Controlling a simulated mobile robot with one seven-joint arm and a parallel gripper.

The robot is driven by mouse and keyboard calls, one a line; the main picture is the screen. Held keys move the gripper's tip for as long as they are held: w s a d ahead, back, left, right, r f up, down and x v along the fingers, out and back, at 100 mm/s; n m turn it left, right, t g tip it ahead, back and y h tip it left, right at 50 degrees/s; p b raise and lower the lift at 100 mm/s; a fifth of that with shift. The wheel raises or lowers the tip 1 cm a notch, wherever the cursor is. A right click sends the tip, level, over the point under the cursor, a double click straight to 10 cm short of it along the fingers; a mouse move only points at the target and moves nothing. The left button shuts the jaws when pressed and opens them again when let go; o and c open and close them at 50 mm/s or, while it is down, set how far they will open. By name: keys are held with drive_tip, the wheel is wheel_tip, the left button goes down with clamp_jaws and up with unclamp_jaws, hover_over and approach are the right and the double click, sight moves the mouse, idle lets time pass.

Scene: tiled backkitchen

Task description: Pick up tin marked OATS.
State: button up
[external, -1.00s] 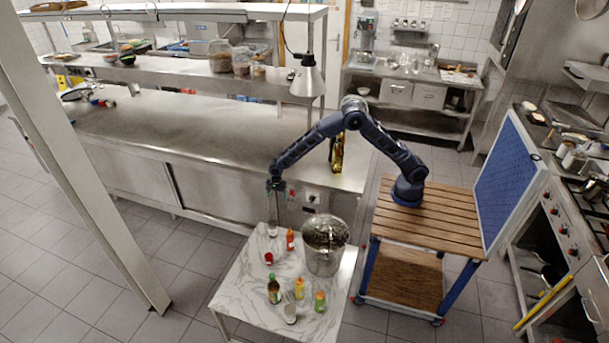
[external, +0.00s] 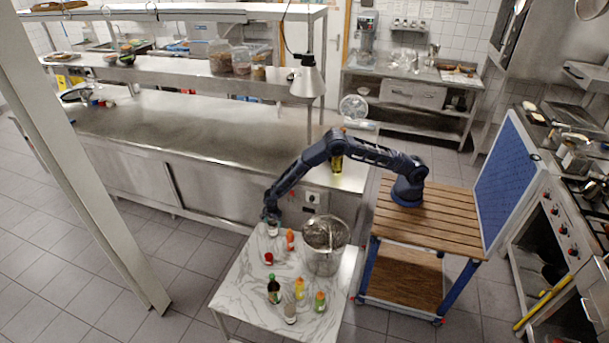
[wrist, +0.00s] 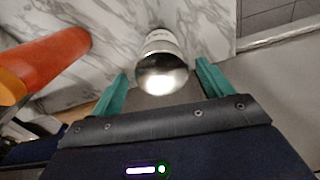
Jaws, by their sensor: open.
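A small silvery tin with a pale label (external: 272,230) stands near the back left edge of the marble-topped table. In the wrist view the tin (wrist: 163,68) shows its shiny round end between the two green fingertips, and the label cannot be read. My gripper (external: 271,218) is right above the tin, pointing down. In the wrist view my gripper (wrist: 163,82) is open, with a finger on each side of the tin and gaps visible.
An orange-red bottle (wrist: 55,62) is close on the left in the wrist view. The table (external: 240,290) also holds a red can (external: 268,259), a large steel pot (external: 325,258) and several bottles. The steel counter (external: 200,125) runs behind.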

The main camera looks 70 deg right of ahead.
drive_tip(key=shift+w+a+f, duration=0.1)
drive_tip(key=shift+f, duration=1.3)
drive_tip(key=shift+w+a+f, duration=0.1)
drive_tip(key=shift+f, duration=1.3)
drive_tip(key=c, duration=1.3)
drive_tip(key=shift+r, duration=0.1)
